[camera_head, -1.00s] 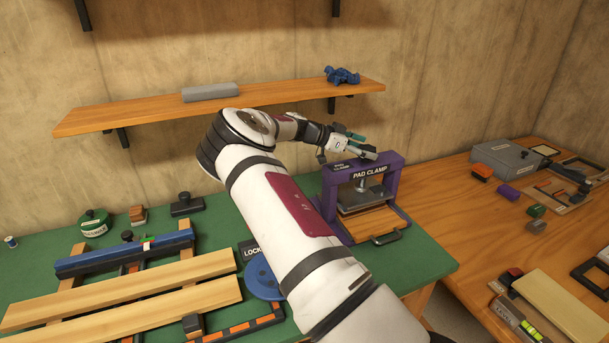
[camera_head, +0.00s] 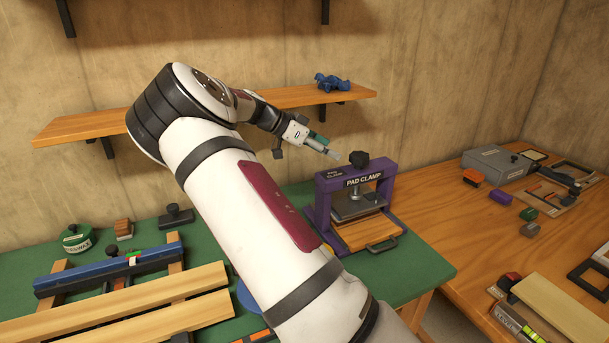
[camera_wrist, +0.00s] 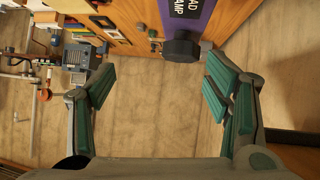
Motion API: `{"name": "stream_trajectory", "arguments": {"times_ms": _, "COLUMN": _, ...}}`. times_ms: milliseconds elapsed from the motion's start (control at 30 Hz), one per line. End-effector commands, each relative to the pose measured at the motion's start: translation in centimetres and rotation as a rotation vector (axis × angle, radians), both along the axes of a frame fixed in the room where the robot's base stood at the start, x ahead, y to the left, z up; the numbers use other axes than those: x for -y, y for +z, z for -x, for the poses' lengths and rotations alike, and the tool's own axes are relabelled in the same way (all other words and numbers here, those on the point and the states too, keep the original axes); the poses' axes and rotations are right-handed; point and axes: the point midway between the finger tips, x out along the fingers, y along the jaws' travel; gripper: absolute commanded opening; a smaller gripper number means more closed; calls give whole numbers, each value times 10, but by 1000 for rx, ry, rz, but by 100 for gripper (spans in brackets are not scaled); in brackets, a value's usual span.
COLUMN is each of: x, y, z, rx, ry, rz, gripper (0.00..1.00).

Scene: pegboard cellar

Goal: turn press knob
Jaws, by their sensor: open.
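The purple press labelled PAD CLAMP (camera_head: 318,205) stands on the green bench. Its black knob (camera_head: 359,160) sits on top of the frame. In the wrist view the knob (camera_wrist: 180,48) shows ahead of the fingers, nearer the right finger, with the purple frame (camera_wrist: 187,14) behind it. My gripper (camera_head: 335,154) is open and empty, up and to the left of the knob in the head view, apart from it. In the wrist view my gripper (camera_wrist: 155,85) has its green-padded fingers spread wide. Below the frame are a grey pad and a wooden tray with a handle (camera_head: 382,244).
A wall shelf (camera_head: 85,126) with a blue object (camera_head: 332,83) runs behind my arm. Wooden boards (camera_head: 120,300) lie on the green bench at left. A grey box (camera_head: 495,165) and small items stand on the wooden table at right. My arm hides part of the bench.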

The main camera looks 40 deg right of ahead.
Motion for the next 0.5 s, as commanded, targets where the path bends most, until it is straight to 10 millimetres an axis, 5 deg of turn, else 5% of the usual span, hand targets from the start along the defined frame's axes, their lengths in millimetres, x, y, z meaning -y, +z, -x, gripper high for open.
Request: {"name": "stream_trajectory", "arguments": {"times_ms": 500, "x": -36, "y": 1, "z": 47, "rx": -21, "ry": 138, "rz": -362, "gripper": 71}}
